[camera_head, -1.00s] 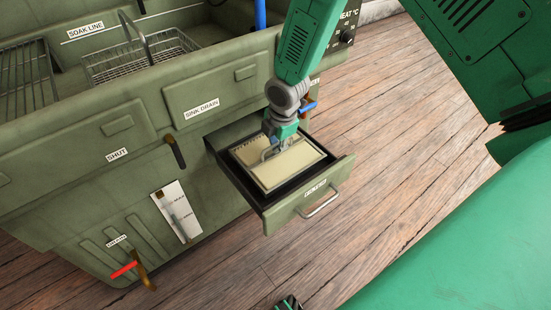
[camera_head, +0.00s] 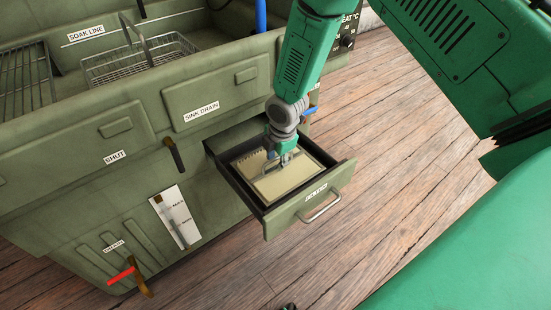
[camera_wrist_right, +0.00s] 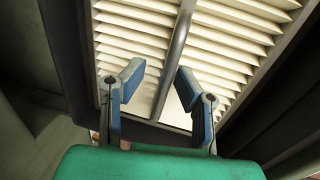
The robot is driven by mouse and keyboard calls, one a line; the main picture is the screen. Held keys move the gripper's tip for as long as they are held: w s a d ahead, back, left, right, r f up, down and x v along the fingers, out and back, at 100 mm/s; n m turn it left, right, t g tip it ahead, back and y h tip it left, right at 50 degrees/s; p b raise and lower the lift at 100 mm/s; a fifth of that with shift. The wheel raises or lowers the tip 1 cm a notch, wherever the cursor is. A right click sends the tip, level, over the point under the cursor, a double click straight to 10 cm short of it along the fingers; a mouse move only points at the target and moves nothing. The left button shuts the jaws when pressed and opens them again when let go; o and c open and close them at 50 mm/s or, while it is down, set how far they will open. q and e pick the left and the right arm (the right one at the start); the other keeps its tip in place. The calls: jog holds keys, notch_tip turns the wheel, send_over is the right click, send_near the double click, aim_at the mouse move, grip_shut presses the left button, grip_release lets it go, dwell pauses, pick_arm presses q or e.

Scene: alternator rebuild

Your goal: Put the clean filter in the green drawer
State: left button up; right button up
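The clean filter (camera_head: 285,180) is a cream, square, pleated panel with a metal handle. It lies inside the pulled-out green drawer (camera_head: 287,218), below the rim. The wrist view shows its pleats (camera_wrist_right: 225,45) and the grey handle bar (camera_wrist_right: 176,55) close up. My right gripper (camera_head: 280,164) is over the filter, pointing down. In the wrist view its two blue fingertips (camera_wrist_right: 159,82) stand apart, open, on either side of the bar with gaps. Only a small dark tip, perhaps my left gripper (camera_head: 288,306), shows at the bottom edge of the head view; its state is hidden.
The green wash station has a wire basket (camera_head: 140,62) and a rack (camera_head: 25,80) on top. Levers stick out of its front, including a red-handled one (camera_head: 122,275). Open wooden floor (camera_head: 400,200) lies to the right of the drawer.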

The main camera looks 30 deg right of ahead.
notch_tip(320, 180, up, 12)
jog(key=s+p, duration=0.2)
jog(key=p, duration=0.2)
jog(key=shift+d, duration=0.15)
jog(key=shift+s+f, duration=0.1)
jog(key=shift+s, duration=0.1)
